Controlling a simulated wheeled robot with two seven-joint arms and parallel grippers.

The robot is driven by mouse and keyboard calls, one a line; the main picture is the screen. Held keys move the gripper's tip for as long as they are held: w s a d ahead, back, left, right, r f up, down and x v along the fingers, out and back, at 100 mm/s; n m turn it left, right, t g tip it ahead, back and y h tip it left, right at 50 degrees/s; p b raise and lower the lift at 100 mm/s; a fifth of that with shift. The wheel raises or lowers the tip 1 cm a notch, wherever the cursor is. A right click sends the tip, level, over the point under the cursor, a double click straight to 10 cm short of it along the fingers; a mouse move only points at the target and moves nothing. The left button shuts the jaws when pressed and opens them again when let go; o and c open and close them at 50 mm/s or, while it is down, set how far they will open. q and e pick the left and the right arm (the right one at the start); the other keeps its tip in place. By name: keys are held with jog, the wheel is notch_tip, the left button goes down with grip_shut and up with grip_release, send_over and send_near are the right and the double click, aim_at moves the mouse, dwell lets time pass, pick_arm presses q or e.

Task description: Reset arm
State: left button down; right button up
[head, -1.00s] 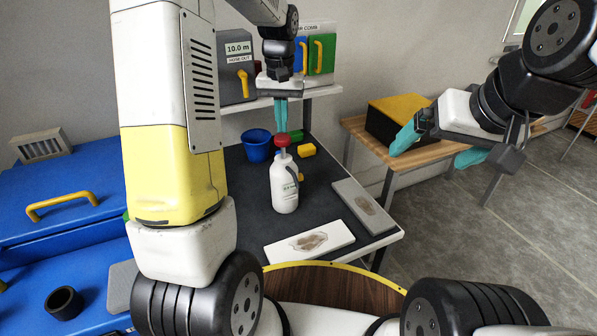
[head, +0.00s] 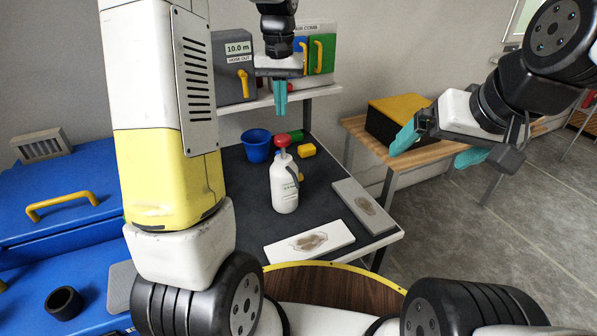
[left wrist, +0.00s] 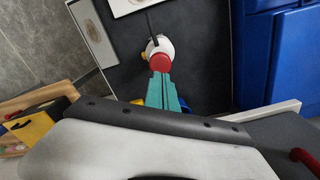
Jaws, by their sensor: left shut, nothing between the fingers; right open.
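My left gripper (head: 280,98) is shut and empty, with teal fingers pointing down above the back of the dark table (head: 235,205). It is above and apart from the white spray bottle (head: 284,187) with a red top, which stands upright on the table. In the left wrist view the shut fingers (left wrist: 162,92) overlap the line of sight to the bottle's red top (left wrist: 160,62). My right gripper (head: 430,147) is open and empty, its teal fingers spread wide, in the air at the right near the wooden table.
On the dark table are a blue cup (head: 256,150), a yellow block (head: 307,150) and two panels with brown stains, one white (head: 275,250), one grey (head: 345,192). Behind is a shelf (head: 322,92) with a grey box (head: 232,75). A blue chest (head: 80,225) stands left; a wooden table (head: 405,160) stands right.

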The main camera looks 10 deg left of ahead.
pick_arm(q)
jog(key=shift+s+r, duration=0.1)
dwell(0.3)
jog(key=s+d+r+t+h, duration=0.1)
jog(key=s+r+t, duration=0.1)
jog(key=s, duration=1)
jog(key=s+d+r+m+t+h, duration=0.1)
jog(key=s+r+t, duration=0.2)
jog(key=s, duration=0.9)
jog(key=shift+r+t, duration=0.2)
jog(key=shift+t, duration=0.4)
jog(key=shift+d, duration=0.1)
jog(key=w+a+r+n+g, duration=0.1)
jog(key=w+r+n+g, duration=0.15)
jog(key=w, duration=0.95)
jog(key=w+a+f+n+g+y, duration=0.15)
jog(key=w+f+n+g, duration=0.45)
jog(key=w, duration=0.6)
jog(key=shift+w+d+f+m+t+y, duration=0.1)
jog(key=shift+f+m+t, duration=0.25)
jog(key=shift+f, duration=0.85)
jog(key=shift+s+f+m+t+y, duration=0.15)
jog(key=shift+f+t, duration=0.25)
jog(key=shift+f, duration=0.75)
jog(key=shift+w+d+f+m+t, duration=0.15)
jog(key=shift+f+m+t, duration=0.2)
jog(key=shift+f, duration=0.85)
jog(key=shift+a, duration=0.1)
